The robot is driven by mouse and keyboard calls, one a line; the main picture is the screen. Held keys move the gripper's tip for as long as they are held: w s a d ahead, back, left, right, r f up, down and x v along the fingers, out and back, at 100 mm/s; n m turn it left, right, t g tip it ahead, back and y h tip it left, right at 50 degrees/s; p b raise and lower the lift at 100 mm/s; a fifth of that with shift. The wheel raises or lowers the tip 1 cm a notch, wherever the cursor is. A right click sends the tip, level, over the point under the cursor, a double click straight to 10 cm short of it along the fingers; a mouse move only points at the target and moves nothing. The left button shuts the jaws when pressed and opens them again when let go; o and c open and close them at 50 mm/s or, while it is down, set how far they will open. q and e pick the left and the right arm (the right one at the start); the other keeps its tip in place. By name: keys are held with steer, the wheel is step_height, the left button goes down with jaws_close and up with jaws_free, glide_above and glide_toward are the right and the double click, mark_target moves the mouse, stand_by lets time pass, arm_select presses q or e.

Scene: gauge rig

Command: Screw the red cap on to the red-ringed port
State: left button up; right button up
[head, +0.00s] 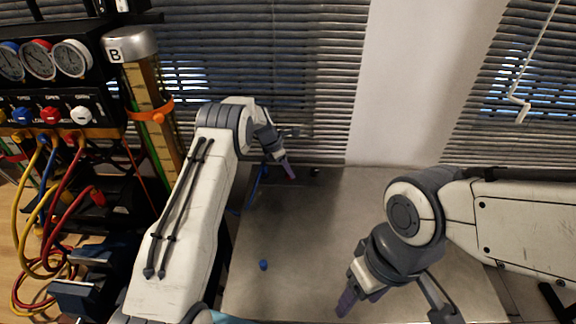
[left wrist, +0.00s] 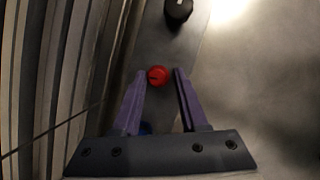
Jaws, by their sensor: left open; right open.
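The red cap (left wrist: 157,75) shows in the left wrist view between the purple fingertips of my left gripper (left wrist: 159,72), with gaps on both sides. The gripper is open and not closed on it. In the head view my left gripper (head: 288,171) is low over the back of the grey table, and I cannot make out the red cap there. My right gripper (head: 346,301) is open and empty-looking over the front right of the table. I cannot make out the red-ringed port in either view.
A black cap-like piece (left wrist: 178,10) lies beyond the red cap. A small blue cap (head: 263,265) lies on the table (head: 330,220). The gauge panel (head: 50,115) with hoses and a yellow cylinder (head: 150,95) stand at left. The table's middle is clear.

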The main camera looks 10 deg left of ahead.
arm_select(q)
steer(key=n+p, duration=0.2)
steer(key=shift+r+n+t+y, duration=0.2)
steer(key=shift+n+t+y, duration=0.1)
steer(key=shift+f+n+y+p, duration=0.2)
steer(key=shift+n+y+p, duration=0.2)
steer(key=shift+n+p, duration=0.8)
steer(key=shift+r+n+t+p, duration=0.1)
steer(key=shift+n+t+p, duration=0.2)
steer(key=shift+p, duration=0.3)
steer(key=n+y+p, duration=0.1)
steer(key=n+p, duration=0.1)
steer(key=p, duration=0.2)
steer(key=shift+n, duration=0.3)
steer(key=shift+n+t+y+p, duration=0.3)
steer(key=shift+n+p, duration=0.2)
steer(key=shift+p, duration=0.15)
